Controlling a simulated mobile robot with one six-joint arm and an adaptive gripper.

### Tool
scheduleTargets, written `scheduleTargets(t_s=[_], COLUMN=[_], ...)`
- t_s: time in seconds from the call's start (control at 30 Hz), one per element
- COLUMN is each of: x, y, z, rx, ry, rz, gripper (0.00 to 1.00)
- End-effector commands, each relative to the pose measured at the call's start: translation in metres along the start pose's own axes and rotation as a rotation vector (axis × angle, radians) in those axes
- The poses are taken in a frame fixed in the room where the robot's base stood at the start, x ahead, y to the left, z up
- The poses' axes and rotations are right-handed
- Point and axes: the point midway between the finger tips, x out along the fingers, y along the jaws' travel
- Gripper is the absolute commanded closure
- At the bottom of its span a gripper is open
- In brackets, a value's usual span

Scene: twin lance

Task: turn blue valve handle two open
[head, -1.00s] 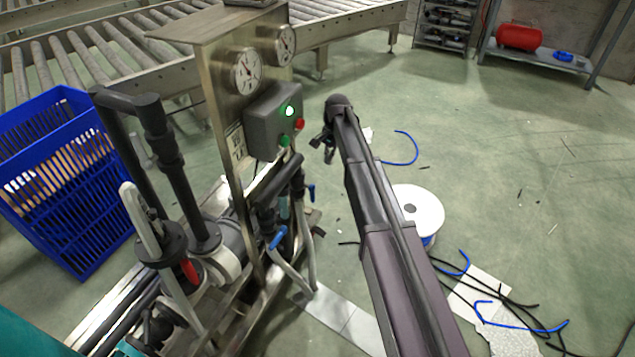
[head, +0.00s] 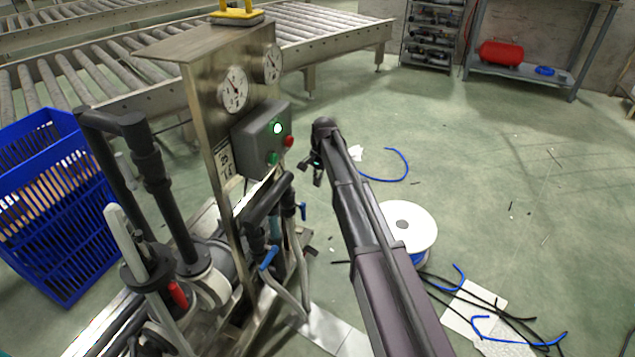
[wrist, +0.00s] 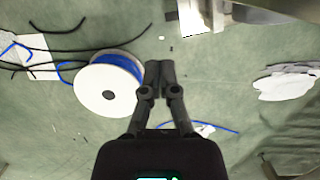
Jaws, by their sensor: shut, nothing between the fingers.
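I cannot tell which is handle two. My gripper (head: 313,173) hangs at the arm's end, to the right of the control box and above and right of both handles, apart from them. In the wrist view my gripper (wrist: 159,68) is shut with its fingertips together and nothing between them. Neither valve handle is recognisable in the wrist view.
The grey control box (head: 262,139) with lit buttons sits on a steel panel with two gauges. Black pipes stand left of it. A white cable spool (head: 403,226) and loose cables lie on the floor. A blue crate (head: 62,215) stands left. Floor beyond my arm is mostly clear.

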Motion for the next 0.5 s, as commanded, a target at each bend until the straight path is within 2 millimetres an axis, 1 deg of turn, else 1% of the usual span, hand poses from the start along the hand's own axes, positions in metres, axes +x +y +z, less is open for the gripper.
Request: scheduleTargets(t_s=[0.03,0.5], x=[0.008,0.044], y=[0.000,0.000], z=[0.000,-0.001], rx=[0.000,0.000], ry=[0.000,0.000], rz=[0.000,0.000], gripper=[1.00,1.00])
